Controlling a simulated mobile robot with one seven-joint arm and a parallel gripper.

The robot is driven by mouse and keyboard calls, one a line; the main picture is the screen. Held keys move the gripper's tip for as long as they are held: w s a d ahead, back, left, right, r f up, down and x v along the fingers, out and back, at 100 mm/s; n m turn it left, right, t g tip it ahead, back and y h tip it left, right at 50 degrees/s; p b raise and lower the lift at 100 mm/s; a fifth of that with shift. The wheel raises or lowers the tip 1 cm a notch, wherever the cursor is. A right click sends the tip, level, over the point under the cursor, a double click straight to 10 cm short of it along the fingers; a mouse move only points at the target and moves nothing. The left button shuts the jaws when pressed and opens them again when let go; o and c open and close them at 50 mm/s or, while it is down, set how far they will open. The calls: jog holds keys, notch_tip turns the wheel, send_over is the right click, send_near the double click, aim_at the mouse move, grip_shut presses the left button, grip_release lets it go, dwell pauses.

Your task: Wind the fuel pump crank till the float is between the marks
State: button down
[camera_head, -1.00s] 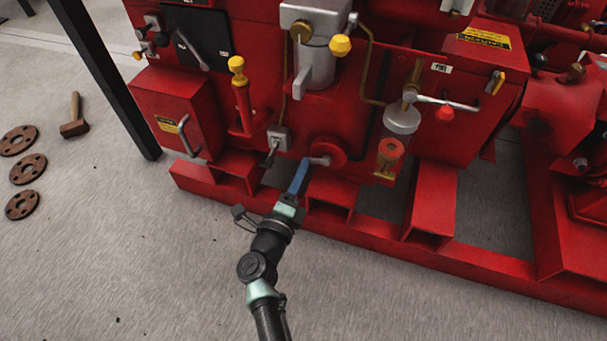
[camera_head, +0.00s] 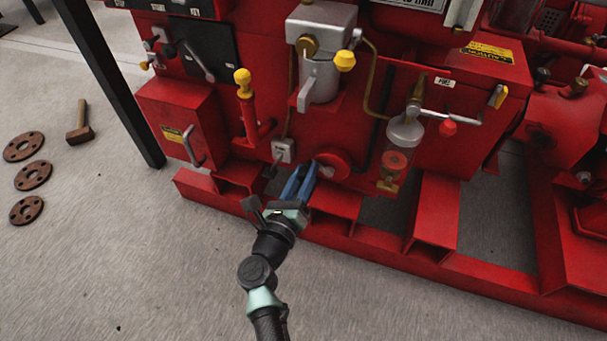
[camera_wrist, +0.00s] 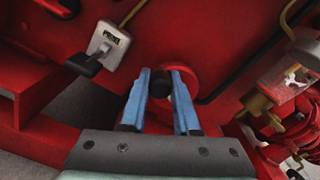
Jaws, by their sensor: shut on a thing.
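The crank is a red round hub (camera_head: 334,164) low on the red machine, with a black knob (camera_wrist: 162,84) that shows in the wrist view. My gripper (camera_head: 309,168) has blue fingers, which also show in the wrist view (camera_wrist: 161,73). They are shut around the black knob, in front of the hub. The crank arm is mostly hidden by the fingers. The float (camera_head: 397,160) is orange-red and sits in a clear glass bowl under a grey cap, right of the crank. I cannot make out the marks on the glass.
A small plate marked PRIME (camera_wrist: 107,42) with a black lever stands left of the crank. Red frame beams (camera_head: 432,215) run below. A yellow-topped handle (camera_head: 243,85) rises above left. A mallet (camera_head: 80,125) and rusty flanges (camera_head: 33,175) lie on the open floor.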

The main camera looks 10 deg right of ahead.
jog(key=shift+r+m, duration=0.15)
jog(key=shift+m, duration=0.25)
jog(key=c, duration=0.7)
grip_release()
jog(key=shift+o, duration=0.2)
jog(key=shift+s, duration=0.1)
jog(key=p+v, duration=0.6)
jog(key=v, duration=0.7)
